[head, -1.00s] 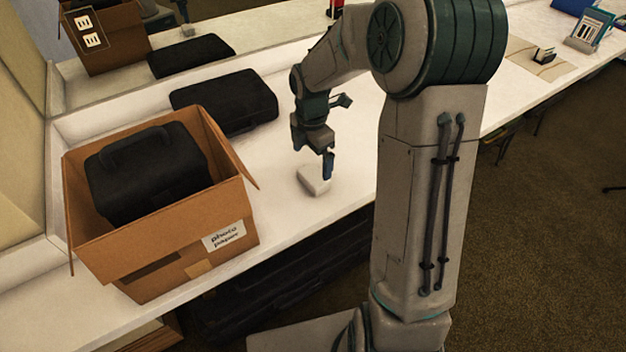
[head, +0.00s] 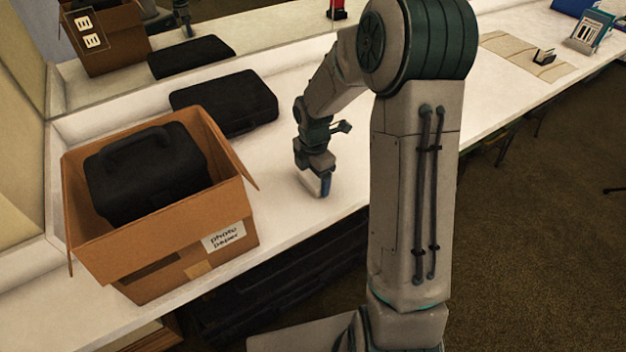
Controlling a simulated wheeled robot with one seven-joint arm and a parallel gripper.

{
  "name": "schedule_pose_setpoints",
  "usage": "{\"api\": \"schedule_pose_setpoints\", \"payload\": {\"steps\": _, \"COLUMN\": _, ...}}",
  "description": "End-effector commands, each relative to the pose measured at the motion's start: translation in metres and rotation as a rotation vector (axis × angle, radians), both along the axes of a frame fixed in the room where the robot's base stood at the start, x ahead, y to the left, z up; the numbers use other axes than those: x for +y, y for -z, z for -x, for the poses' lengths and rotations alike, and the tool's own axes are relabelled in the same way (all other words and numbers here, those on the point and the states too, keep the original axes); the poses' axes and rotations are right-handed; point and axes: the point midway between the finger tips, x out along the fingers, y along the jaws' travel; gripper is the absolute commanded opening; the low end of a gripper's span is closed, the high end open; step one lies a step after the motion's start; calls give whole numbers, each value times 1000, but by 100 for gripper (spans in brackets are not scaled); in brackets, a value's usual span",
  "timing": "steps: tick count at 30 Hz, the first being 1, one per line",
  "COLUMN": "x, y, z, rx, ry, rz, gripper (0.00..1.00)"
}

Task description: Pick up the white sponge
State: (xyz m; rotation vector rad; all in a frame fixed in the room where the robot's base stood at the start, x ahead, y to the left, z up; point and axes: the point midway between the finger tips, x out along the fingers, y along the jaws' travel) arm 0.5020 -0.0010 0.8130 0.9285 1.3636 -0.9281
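The white sponge (head: 308,184) lies on the white counter to the right of the cardboard box. My gripper (head: 320,186) is down at the sponge, pointing downward at counter height. One dark blue finger shows against the sponge's right side. The other finger is hidden, so I cannot tell whether the fingers are closed on the sponge or only around it. Part of the sponge is hidden behind the gripper.
A cardboard box (head: 246,245) labelled photo paper stands at the left with a black case (head: 150,175) in it. Another black case (head: 225,102) lies behind, near the mirror. The counter's front edge is close to the sponge. Free counter (head: 270,215) lies between box and sponge.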

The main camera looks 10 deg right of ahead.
Motion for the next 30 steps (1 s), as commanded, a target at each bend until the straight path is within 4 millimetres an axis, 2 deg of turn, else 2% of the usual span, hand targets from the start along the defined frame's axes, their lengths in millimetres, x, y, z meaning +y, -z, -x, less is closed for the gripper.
{"api": "schedule_pose_setpoints", "payload": {"steps": 10, "x": 0, "y": -1, "z": 0, "rx": 0, "ry": 0, "rz": 0, "gripper": 55}}
{"api": "schedule_pose_setpoints", "payload": {"steps": 14, "x": 0, "y": -8, "z": 0, "rx": -2, "ry": 1, "rz": 0, "gripper": 55}}
{"api": "schedule_pose_setpoints", "payload": {"steps": 17, "x": -1, "y": -19, "z": -1, "rx": -4, "ry": 1, "rz": 1, "gripper": 55}}
{"api": "schedule_pose_setpoints", "payload": {"steps": 21, "x": -1, "y": -46, "z": -1, "rx": -6, "ry": 2, "rz": 1, "gripper": 55}}
{"api": "schedule_pose_setpoints", "payload": {"steps": 30, "x": -71, "y": -83, "z": -7, "rx": -4, "ry": 7, "rz": 1, "gripper": 55}}
